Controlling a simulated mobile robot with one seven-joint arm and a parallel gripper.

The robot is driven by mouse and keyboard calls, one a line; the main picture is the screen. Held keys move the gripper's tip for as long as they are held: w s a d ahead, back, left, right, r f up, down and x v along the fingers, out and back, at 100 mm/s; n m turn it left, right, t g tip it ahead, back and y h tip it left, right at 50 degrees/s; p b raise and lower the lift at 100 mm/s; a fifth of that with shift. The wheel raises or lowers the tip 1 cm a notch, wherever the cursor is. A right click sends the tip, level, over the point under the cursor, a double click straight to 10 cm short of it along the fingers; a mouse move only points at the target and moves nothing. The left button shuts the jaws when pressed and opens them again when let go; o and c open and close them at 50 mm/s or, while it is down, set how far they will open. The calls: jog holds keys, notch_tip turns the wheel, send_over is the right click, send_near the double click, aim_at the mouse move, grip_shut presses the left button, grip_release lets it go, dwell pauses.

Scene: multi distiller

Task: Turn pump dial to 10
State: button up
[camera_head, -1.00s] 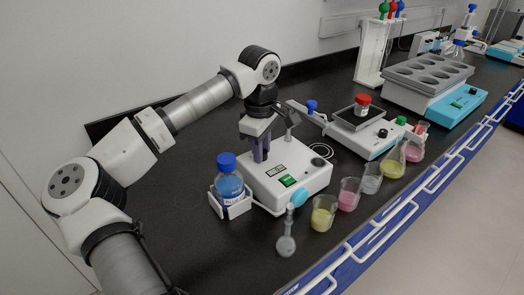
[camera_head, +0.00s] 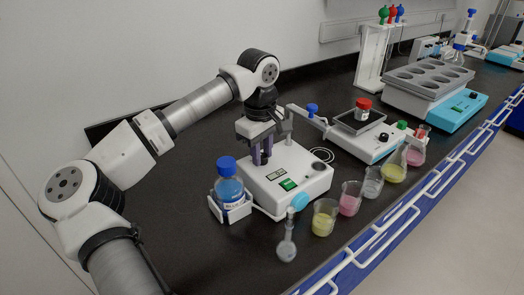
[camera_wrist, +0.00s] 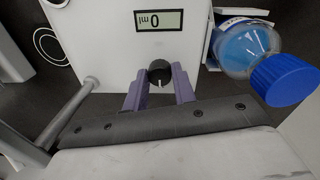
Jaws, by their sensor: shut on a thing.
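The white pump (camera_head: 310,178) stands on the dark bench, with a small display (camera_wrist: 159,20) that reads 0 ml, upside down in the wrist view. Its round black dial (camera_wrist: 159,70) has a white mark pointing toward my wrist. My gripper (camera_wrist: 159,88) points down over the pump, with its purple fingers on both sides of the dial and shut on it. In the head view my gripper (camera_head: 261,160) hides the dial.
A blue-capped bottle (camera_head: 229,188) stands in a holder beside the pump, close to my gripper. A flask (camera_head: 287,248) and several beakers line the front. A balance (camera_head: 372,140) stands to the right.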

jog(key=o, duration=1)
jog(key=shift+r, duration=0.15)
jog(key=r, duration=0.9)
jog(key=r+b, duration=0.1)
jog(key=r, duration=0.3)
jog(key=shift+s+a+r, duration=0.25)
jog(key=shift+r, duration=0.05)
